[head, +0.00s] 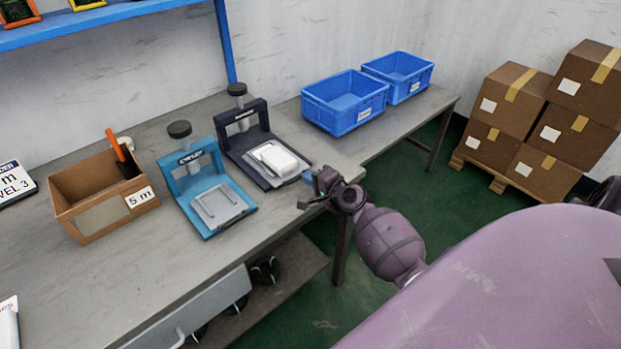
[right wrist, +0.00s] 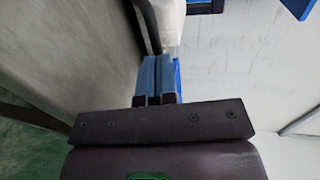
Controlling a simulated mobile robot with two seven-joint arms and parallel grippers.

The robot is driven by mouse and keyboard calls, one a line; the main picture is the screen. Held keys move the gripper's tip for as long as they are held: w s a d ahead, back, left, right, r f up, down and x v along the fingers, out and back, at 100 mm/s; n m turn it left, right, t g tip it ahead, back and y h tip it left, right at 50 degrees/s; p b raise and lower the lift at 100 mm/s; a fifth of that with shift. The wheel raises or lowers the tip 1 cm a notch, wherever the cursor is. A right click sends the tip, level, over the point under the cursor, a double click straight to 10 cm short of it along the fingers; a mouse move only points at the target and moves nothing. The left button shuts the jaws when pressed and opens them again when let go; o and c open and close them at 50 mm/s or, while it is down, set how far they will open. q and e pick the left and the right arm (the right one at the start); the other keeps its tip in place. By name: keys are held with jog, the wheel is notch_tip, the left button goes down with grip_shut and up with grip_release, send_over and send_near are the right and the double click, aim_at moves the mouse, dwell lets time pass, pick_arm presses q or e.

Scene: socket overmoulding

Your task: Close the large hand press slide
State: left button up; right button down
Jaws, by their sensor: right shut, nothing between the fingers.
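A dark hand press (head: 240,125) stands near the table's right part, with a round knob on a post on top. A white block (head: 275,158) lies on its slide plate (head: 256,174), which extends forward from the frame. A light blue hand press (head: 190,157) with a grey plate on its base stands to its left. I cannot tell for sure which press is the large one. My right gripper (head: 309,177) is shut and empty, just right of the dark press's front end. Its blue fingers (right wrist: 155,80) sit side by side near the white block (right wrist: 172,22) in the right wrist view.
A cardboard box (head: 110,218) with an orange-handled tool stands left of the presses. Two blue bins (head: 345,118) stand on the farther table to the right. Stacked cartons (head: 515,98) rest on a pallet at the right. The grey tabletop (head: 290,195) is bare by the gripper.

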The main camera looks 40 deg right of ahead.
aim_at(294, 164)
jog(key=shift+w, duration=0.2)
jog(key=x, duration=0.2)
jog(key=b+x, duration=0.1)
jog(key=x, duration=0.2)
jog(key=r+b+x, duration=0.1)
jog(key=x, duration=0.1)
jog(key=shift+w, duration=0.55)
jog(key=shift+w+r, duration=0.1)
jog(key=shift+w, duration=0.3)
jog(key=shift+r, duration=0.1)
jog(key=shift+r, duration=0.1)
